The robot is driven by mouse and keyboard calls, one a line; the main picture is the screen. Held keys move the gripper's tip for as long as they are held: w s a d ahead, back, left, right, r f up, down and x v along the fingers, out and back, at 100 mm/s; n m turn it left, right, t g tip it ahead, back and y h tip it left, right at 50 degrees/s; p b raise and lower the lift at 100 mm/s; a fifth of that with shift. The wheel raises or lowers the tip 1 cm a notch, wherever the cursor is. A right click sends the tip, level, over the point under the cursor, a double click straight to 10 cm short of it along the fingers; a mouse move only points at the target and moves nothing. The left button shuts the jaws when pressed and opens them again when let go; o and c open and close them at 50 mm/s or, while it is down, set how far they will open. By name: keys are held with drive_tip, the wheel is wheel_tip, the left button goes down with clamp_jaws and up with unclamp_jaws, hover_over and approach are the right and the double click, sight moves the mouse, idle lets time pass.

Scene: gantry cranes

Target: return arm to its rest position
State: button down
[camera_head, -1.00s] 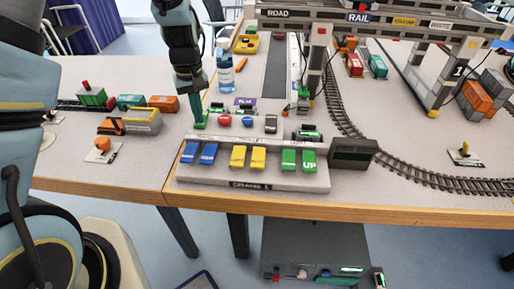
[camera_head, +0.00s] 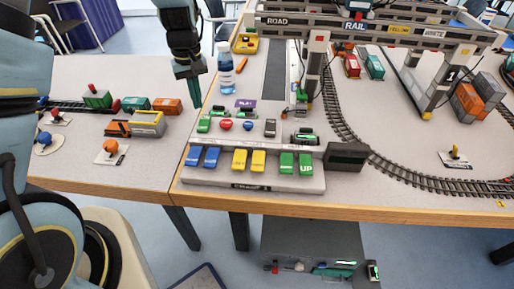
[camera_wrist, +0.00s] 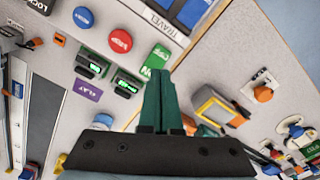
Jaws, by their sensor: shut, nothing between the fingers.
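My gripper (camera_head: 190,101) points down above the table near the left end of the crane control panel (camera_head: 256,184). Its green fingers are together with nothing between them. In the wrist view the shut fingers (camera_wrist: 158,102) hang over the table beside a red button, a blue button and a green switch. My arm comes down from the top of the head view.
A water bottle (camera_head: 225,72) stands just right of my gripper. The gantry crane (camera_head: 358,29) spans the track on the right. A yellow-and-orange toy vehicle (camera_head: 147,124) and a train with containers (camera_head: 137,104) are to the left.

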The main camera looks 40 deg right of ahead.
idle(0.4)
drive_tip(key=w+a+r+n, duration=0.1)
drive_tip(key=a+r, duration=0.2)
drive_tip(key=a, duration=0.5)
drive_tip(key=w+a+r, duration=0.1)
drive_tip(key=a+r, duration=0.2)
drive_tip(key=a, duration=0.4)
drive_tip(key=s+a+r, duration=0.2)
drive_tip(key=s+a, duration=0.1)
drive_tip(key=a, duration=0.4)
drive_tip(key=s+a+r+t, duration=0.1)
drive_tip(key=s+a+r, duration=0.1)
drive_tip(key=a, duration=0.6)
drive_tip(key=shift+s+t, duration=0.3)
drive_tip(key=shift+s, duration=0.2)
drive_tip(key=c, duration=1.6)
unclamp_jaws()
drive_tip(key=shift+a, duration=0.1)
